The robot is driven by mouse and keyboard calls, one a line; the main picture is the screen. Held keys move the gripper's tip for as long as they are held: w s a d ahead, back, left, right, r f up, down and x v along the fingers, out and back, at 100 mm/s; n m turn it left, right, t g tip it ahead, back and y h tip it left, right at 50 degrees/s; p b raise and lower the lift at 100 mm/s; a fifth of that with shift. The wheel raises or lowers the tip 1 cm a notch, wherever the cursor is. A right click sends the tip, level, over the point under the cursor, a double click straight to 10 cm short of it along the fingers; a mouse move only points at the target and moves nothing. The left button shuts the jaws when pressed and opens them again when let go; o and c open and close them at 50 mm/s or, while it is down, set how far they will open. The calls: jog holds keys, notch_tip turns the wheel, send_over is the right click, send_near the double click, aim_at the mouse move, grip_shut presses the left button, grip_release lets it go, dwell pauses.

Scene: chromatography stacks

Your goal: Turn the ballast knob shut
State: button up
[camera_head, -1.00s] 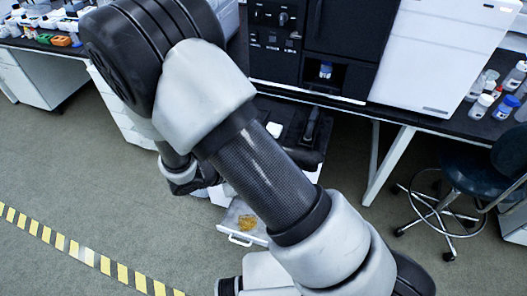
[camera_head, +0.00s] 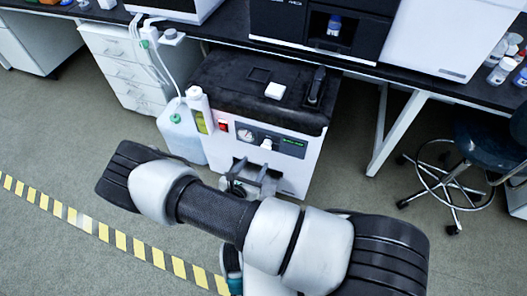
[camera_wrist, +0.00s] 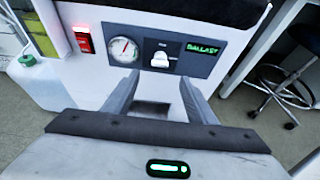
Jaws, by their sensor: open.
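The ballast knob (camera_wrist: 160,60) is a small white knob on the pump's dark front panel, between a round gauge (camera_wrist: 124,50) and a green-lit "BALLAST" display (camera_wrist: 202,49). The knob also shows in the head view (camera_head: 267,143). Its exact turn angle is hard to tell. The pump (camera_head: 305,168) is a white box with a black top, under the bench. My gripper (camera_wrist: 160,84) is open and empty, in front of the panel and below the knob. Its two fingers point toward the pump, one to each side of the knob, apart from it.
A lit red switch (camera_wrist: 84,40) is left of the gauge. A bottle of yellow-green liquid (camera_head: 199,112) and a pale jug (camera_head: 180,132) stand left of the pump. A bench leg (camera_head: 393,130) and a stool (camera_head: 450,175) are to the right. Open floor lies at the front left.

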aim_at(266, 147)
jog(key=b+x, duration=0.2)
jog(key=x, duration=0.9)
jog(key=shift+d, duration=0.1)
jog(key=c, duration=1.1)
